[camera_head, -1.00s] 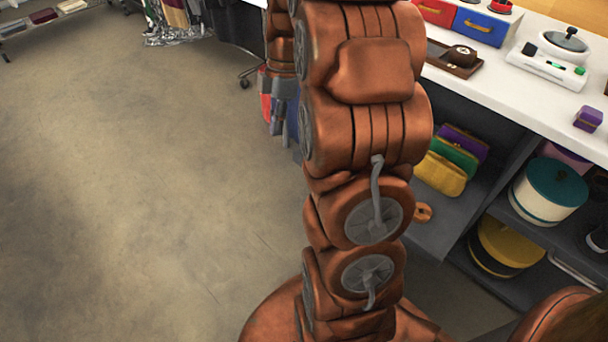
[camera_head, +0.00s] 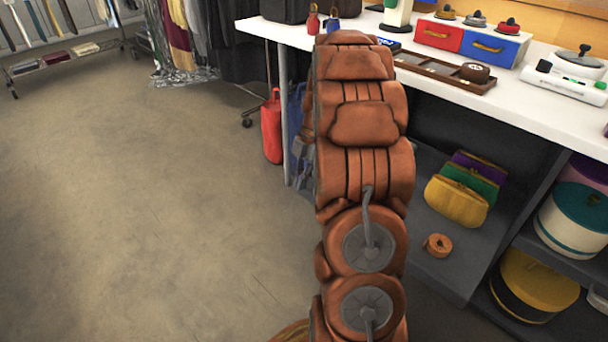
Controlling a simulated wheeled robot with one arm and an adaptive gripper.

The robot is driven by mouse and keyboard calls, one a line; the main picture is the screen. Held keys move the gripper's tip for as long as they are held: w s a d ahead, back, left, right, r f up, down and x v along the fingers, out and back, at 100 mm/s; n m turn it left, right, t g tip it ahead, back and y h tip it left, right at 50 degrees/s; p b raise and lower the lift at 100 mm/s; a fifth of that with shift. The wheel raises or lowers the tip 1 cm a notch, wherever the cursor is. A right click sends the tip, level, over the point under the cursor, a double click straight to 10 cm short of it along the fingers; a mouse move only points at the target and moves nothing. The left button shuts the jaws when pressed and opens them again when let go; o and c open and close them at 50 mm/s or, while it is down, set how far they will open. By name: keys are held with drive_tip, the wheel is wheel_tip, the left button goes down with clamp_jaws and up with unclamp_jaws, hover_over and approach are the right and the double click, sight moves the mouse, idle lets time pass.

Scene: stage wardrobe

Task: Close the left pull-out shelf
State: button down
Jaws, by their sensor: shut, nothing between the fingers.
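The left pull-out shelf (camera_head: 462,258) is a grey board low under the white counter. It stands out toward me past the counter's front edge. Purple (camera_head: 479,160), green (camera_head: 469,182) and yellow (camera_head: 456,201) clutch bags and a brown tape roll (camera_head: 438,245) lie on it. My copper arm crosses the middle of the view and hides the shelf's left side. A grey part of my gripper (camera_head: 303,172) shows at the arm's left edge, by the counter leg. It is shut and empty, apart from the shelf, and mostly hidden behind the arm.
The white counter (camera_head: 540,112) carries red (camera_head: 438,35) and blue (camera_head: 490,46) drawers and a brown tray (camera_head: 440,72). Hat boxes (camera_head: 574,218) fill the right bay. The floor at left is clear.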

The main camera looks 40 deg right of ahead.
sight(307, 188)
drive_tip(key=shift+d+f+b, duration=0.4)
drive_tip(key=shift+f+b, duration=0.2)
drive_tip(key=shift+f, duration=0.15)
drive_tip(key=shift+d+f+b, duration=0.45)
drive_tip(key=shift+f+b, duration=0.1)
drive_tip(key=shift+f, duration=0.15)
drive_tip(key=shift+d+f+b, duration=0.4)
drive_tip(key=shift+f+b, duration=0.2)
drive_tip(key=shift+f, duration=0.15)
